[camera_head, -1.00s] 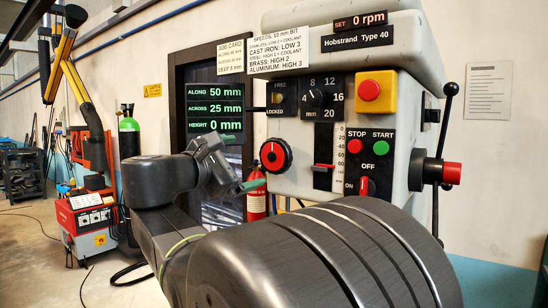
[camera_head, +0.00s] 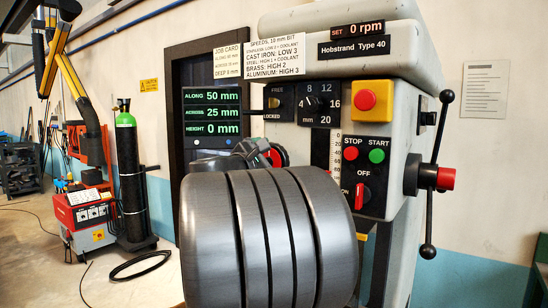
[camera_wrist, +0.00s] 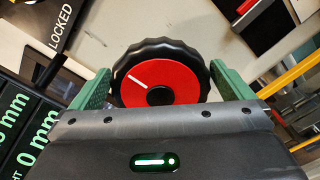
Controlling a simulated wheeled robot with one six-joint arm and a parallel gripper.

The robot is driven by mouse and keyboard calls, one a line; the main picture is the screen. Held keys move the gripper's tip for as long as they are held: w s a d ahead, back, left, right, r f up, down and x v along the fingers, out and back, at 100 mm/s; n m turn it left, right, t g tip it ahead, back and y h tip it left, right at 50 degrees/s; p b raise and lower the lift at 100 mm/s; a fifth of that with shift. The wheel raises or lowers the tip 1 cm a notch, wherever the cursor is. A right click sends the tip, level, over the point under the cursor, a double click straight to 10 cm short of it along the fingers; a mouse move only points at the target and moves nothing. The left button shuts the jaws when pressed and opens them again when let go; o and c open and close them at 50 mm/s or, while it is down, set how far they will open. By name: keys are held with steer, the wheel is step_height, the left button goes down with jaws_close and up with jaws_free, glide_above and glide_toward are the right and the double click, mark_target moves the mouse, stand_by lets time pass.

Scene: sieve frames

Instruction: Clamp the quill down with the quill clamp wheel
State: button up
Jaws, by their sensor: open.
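The quill clamp wheel (camera_wrist: 185,80) is a black scalloped wheel with a red face, a dark hub and a white line. In the wrist view it sits between the two green fingers of my gripper (camera_wrist: 161,72), one at each side. My gripper is open around it, and the left finger is very near the rim; I cannot tell whether it touches. The FREE/LOCKED plate (camera_head: 279,103) is above the wheel.
A feed lever (camera_head: 438,150) sticks out at the far right. The readout (camera_head: 212,112) is at left.

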steer(key=shift+w, duration=0.1)
steer(key=shift+c, duration=0.4)
steer(key=c, duration=0.8)
steer(key=shift+o, duration=0.2)
steer(key=shift+f+b, duration=0.15)
steer(key=shift+b, duration=0.35)
